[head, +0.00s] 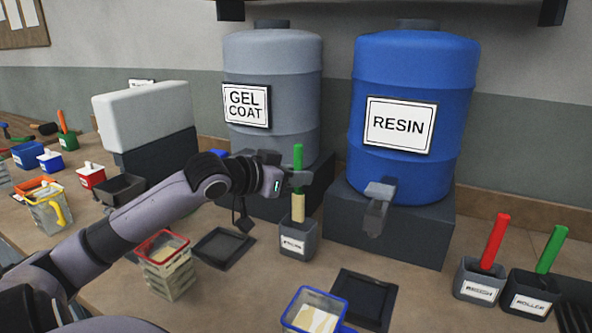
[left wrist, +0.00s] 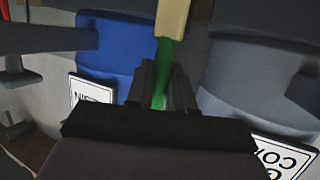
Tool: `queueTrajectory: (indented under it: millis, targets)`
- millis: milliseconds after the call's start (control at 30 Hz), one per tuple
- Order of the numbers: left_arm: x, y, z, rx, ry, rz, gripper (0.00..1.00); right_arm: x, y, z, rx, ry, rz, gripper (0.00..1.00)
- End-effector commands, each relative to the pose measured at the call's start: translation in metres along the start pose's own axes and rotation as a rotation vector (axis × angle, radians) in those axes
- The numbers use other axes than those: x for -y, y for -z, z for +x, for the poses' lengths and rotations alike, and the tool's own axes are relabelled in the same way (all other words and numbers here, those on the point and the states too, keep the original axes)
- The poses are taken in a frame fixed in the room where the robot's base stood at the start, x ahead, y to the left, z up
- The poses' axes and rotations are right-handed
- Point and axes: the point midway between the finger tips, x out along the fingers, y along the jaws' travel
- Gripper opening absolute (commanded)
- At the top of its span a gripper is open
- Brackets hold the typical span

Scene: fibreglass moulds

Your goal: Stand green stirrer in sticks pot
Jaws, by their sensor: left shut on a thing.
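The stirrer (head: 298,207) has a green upper part and a pale wooden lower part. My left gripper (head: 299,181) is shut on its green part and holds it upright. In the left wrist view the stirrer (left wrist: 165,62) shows between the fingers (left wrist: 164,88), its pale end pointing away. The small dark grey sticks pot (head: 294,242) stands on the bench below, with a white label too small to read surely. The stirrer's lower end is at the pot's mouth; I cannot tell how far inside it is. My right gripper is not in view.
The grey gel coat drum (head: 282,70) and blue resin drum (head: 415,75) stand behind on dark blocks. Dark trays (head: 222,247) (head: 362,299) lie either side of the pot. A red-rimmed tub (head: 165,260) and a blue-rimmed tub (head: 315,312) stand nearer. Labelled pots (head: 479,282) (head: 528,294) hold red and green sticks.

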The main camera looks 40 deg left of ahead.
Motion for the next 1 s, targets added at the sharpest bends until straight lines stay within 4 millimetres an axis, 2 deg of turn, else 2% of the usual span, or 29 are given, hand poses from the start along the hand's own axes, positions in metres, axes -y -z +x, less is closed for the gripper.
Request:
queueTrajectory:
  millis: [600, 1000]
  targets:
    - [-0.001, -0.050, 0.016, 0.002, -0.001, -0.002, 0.00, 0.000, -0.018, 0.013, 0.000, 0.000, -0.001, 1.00]
    - [0.000, -0.069, 0.022, 0.001, 0.000, -0.002, 0.00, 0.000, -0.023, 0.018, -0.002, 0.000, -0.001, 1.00]
